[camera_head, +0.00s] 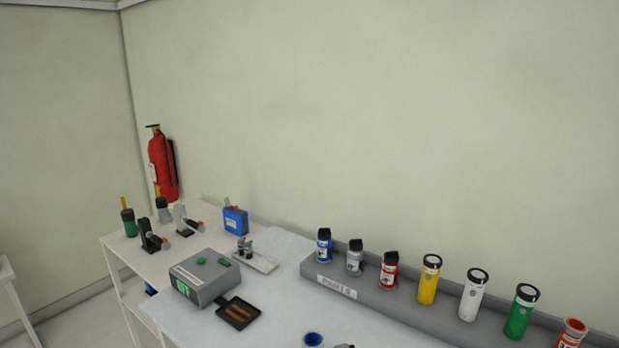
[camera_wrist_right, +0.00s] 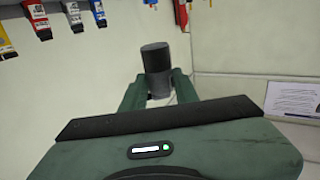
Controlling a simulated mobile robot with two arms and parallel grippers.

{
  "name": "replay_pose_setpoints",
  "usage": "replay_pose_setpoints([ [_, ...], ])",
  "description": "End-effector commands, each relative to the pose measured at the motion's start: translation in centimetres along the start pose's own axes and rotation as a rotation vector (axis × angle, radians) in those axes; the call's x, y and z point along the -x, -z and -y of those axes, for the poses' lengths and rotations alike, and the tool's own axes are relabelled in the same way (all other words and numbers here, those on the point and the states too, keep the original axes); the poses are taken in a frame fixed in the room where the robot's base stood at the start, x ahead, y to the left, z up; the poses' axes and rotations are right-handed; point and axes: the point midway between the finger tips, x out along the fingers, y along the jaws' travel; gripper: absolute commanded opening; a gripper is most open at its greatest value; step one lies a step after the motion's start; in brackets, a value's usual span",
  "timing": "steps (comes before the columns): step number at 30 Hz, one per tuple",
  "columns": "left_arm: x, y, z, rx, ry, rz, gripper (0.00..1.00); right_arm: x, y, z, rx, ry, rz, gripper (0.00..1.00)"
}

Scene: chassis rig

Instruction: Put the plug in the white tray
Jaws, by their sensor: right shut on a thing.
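In the right wrist view a dark grey cylindrical plug (camera_wrist_right: 157,68) stands between the green fingers of my right gripper (camera_wrist_right: 158,92). The gripper is shut on it, and the lower end of the plug is partly hidden by the fingers. In the head view a small pale, flat tray (camera_head: 266,266) lies on the bench behind the grey box, with a small dark and grey fitting on it. I cannot tell whether it is the white tray of the task. Neither gripper can be made out in the head view.
A grey box (camera_head: 203,276) with green buttons and a dark tray (camera_head: 238,312) sit on the bench. A grey rack (camera_head: 345,285) holds several coloured cylinders along the right. A blue cup (camera_head: 313,339) is at the bottom edge. A side table (camera_head: 125,248) carries tools.

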Motion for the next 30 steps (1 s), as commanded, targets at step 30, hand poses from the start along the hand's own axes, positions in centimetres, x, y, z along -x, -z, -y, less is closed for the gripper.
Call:
replay_pose_setpoints([
  [30, -4.6, -0.4, -0.1, 0.0, 0.0, 0.0, 0.66, 8.0, -4.7, -10.4, 0.0, -0.445, -0.001, 0.0],
])
